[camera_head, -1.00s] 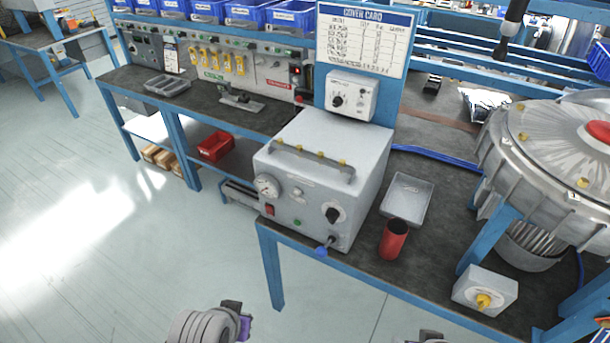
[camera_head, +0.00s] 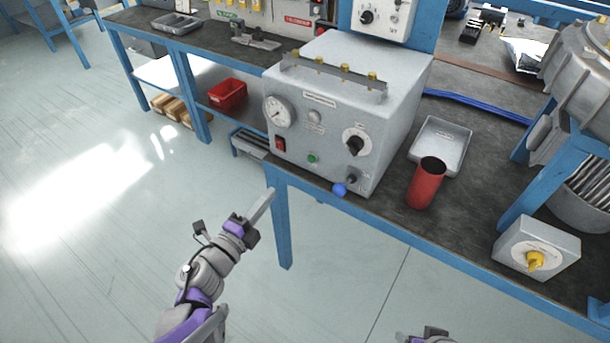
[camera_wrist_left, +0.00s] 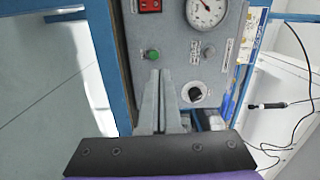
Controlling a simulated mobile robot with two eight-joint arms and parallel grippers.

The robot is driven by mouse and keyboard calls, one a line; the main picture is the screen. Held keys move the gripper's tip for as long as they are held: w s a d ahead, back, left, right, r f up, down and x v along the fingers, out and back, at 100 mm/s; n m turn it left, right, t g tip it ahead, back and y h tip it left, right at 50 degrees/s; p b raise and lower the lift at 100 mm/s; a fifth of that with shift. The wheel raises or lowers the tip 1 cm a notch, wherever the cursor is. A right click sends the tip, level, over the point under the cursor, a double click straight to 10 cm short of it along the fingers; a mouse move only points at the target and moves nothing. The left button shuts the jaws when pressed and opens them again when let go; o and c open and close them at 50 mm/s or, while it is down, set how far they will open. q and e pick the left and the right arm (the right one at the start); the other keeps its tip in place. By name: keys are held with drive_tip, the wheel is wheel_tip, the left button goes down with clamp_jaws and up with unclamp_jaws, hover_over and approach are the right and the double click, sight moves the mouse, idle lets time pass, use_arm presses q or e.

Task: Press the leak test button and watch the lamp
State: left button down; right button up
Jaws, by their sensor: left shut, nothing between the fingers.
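The grey leak tester box (camera_head: 330,110) stands on the bench. Its front carries a round gauge (camera_head: 278,112), a small green button (camera_head: 313,158), a red switch (camera_head: 280,143), a black knob (camera_head: 356,143) and a pale round lamp (camera_head: 314,116), which looks unlit. My left gripper (camera_head: 268,196) is shut and empty, in front of the box and below its lower left corner. In the left wrist view the shut fingertips (camera_wrist_left: 161,72) point at the panel, just below and right of the green button (camera_wrist_left: 153,54); contact does not show. A piece of my right arm shows at the bottom edge.
A blue-tipped lever (camera_head: 340,188) sticks out at the box's lower front. A red cup (camera_head: 426,184), a grey tray (camera_head: 440,146) and a box with a yellow knob (camera_head: 536,250) stand to the right. Open floor lies left of the bench.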

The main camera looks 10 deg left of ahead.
sight(311, 159)
use_arm(q)
drive_tip(key=shift+s+d+f+m+h, duration=0.15)
drive_tip(key=shift+d+f+m+h, duration=0.3)
drive_tip(key=shift+f+m+h, duration=0.2)
drive_tip(key=x, duration=0.4)
drive_tip(key=b+x, duration=0.1)
drive_tip(key=x, duration=0.8)
drive_tip(key=shift+w+d+f+b, duration=0.15)
drive_tip(key=shift+w+f+b, duration=0.15)
drive_tip(key=shift+w+f, duration=0.1)
drive_tip(key=shift+w+r, duration=0.1)
drive_tip(key=shift+w, duration=0.1)
